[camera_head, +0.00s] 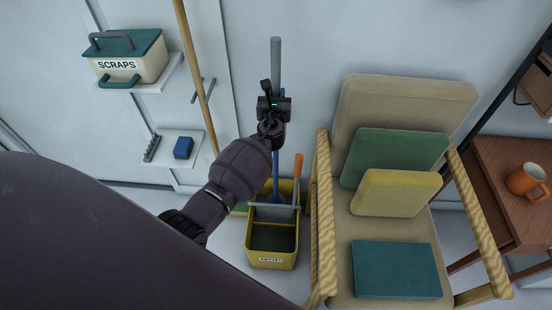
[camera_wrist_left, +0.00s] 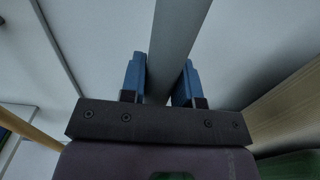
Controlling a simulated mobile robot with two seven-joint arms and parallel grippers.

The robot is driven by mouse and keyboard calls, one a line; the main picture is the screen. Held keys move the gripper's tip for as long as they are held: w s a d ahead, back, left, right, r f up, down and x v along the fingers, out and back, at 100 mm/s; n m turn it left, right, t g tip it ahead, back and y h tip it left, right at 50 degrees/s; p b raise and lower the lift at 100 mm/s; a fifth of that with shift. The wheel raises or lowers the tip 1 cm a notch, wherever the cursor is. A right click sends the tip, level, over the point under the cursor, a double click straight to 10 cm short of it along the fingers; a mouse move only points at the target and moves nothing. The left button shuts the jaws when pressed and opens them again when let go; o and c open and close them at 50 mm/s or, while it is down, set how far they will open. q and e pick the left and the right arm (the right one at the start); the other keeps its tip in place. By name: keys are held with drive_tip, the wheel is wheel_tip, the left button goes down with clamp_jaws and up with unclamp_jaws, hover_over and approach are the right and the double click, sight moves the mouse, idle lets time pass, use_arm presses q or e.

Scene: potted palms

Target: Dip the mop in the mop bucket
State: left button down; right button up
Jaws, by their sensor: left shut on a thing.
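My left gripper (camera_head: 273,106) is shut on the grey mop handle (camera_head: 276,60), which stands nearly upright. In the left wrist view, the handle (camera_wrist_left: 178,45) runs between the blue fingers of my left gripper (camera_wrist_left: 160,80). The yellow mop bucket (camera_head: 272,262), labelled MOP, stands on the floor below, with a grey wringer plate and an orange-tipped lever (camera_head: 298,168). A blue part (camera_head: 276,185) shows below my gripper, at the back of the bucket. My forearm hides part of it, and I cannot tell whether it touches the bucket. My right gripper is out of view.
A cushioned armchair (camera_head: 392,232) stands close to the bucket's right. A wooden pole (camera_head: 192,62) leans at the left. Wall shelves hold a SCRAPS box (camera_head: 125,60) and a blue block (camera_head: 184,148). An orange mug (camera_head: 524,180) stands on a side table (camera_head: 508,212).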

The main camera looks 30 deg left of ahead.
sight(276, 37)
use_arm(q)
wheel_tip(276, 37, up, 2)
drive_tip(key=shift+w+r+p, duration=0.1)
drive_tip(key=shift+r+p, duration=0.15)
drive_tip(key=shift+p, duration=0.45)
drive_tip(key=shift+r+p, duration=0.7)
drive_tip(key=shift+r, duration=0.25)
drive_tip(key=shift+r+p, duration=0.45)
drive_tip(key=shift+r, duration=0.15)
drive_tip(key=shift+r+p, duration=0.5)
drive_tip(key=shift+r, duration=0.15)
drive_tip(key=shift+r+p, duration=0.9)
drive_tip(key=shift+r, duration=0.25)
drive_tip(key=shift+r+p, duration=0.75)
drive_tip(key=shift+r, duration=0.15)
drive_tip(key=shift+r+p, duration=0.7)
drive_tip(key=shift+r, duration=0.2)
drive_tip(key=shift+r+p, duration=0.7)
drive_tip(key=shift+r, duration=0.1)
wheel_tip(276, 37, up, 3)
drive_tip(key=p, duration=0.2)
drive_tip(key=shift+p, duration=0.35)
drive_tip(key=shift+r+p, duration=0.6)
drive_tip(key=shift+r, duration=0.15)
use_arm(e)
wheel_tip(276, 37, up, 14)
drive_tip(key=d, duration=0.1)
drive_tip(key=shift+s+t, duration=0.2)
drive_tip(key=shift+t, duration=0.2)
